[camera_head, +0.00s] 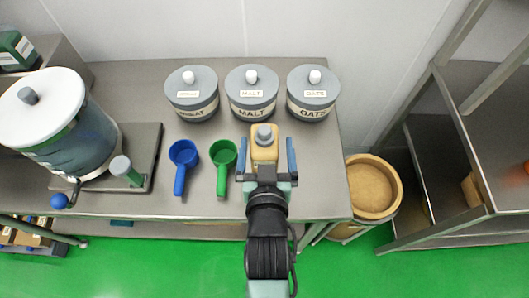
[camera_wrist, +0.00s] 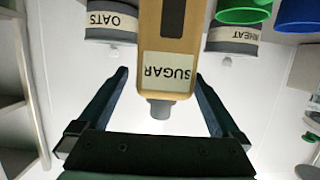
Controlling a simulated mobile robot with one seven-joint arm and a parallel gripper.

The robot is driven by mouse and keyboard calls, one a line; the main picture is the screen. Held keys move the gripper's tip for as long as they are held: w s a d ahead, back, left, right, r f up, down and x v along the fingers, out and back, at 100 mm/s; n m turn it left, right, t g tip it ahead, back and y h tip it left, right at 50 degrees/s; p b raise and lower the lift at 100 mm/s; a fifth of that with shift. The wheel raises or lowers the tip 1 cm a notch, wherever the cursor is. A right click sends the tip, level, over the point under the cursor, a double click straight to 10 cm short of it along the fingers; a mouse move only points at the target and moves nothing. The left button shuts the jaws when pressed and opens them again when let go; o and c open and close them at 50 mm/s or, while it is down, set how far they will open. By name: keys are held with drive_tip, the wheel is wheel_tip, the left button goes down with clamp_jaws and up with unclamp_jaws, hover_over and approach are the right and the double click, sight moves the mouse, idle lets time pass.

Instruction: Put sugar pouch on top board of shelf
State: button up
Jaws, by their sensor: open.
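The sugar pouch (camera_head: 264,151) is tan with a grey cap and stands on the steel table in front of the malt canister. In the wrist view the sugar pouch (camera_wrist: 172,45) shows its SUGAR label upside down. My gripper (camera_head: 264,160) is open, with one blue finger on each side of the pouch; in the wrist view the fingers (camera_wrist: 163,98) show gaps to it. The shelf (camera_head: 440,150) is a steel rack at the right; its upper board (camera_head: 500,125) is partly cut off by the picture edge.
Canisters for wheat (camera_head: 192,95), malt (camera_head: 251,95) and oats (camera_head: 313,95) stand behind the pouch. A blue scoop (camera_head: 183,165) and a green scoop (camera_head: 223,165) lie left of it. A large drum (camera_head: 65,130) stands at the left. A round tan bin (camera_head: 372,190) stands between table and shelf.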

drive_tip(key=x, duration=0.4)
drive_tip(key=shift+w+a+r+p, duration=0.15)
drive_tip(key=shift+w+a+p, duration=0.05)
drive_tip(key=shift+w+p, duration=0.15)
clamp_jaws()
drive_tip(key=shift+r, duration=0.2)
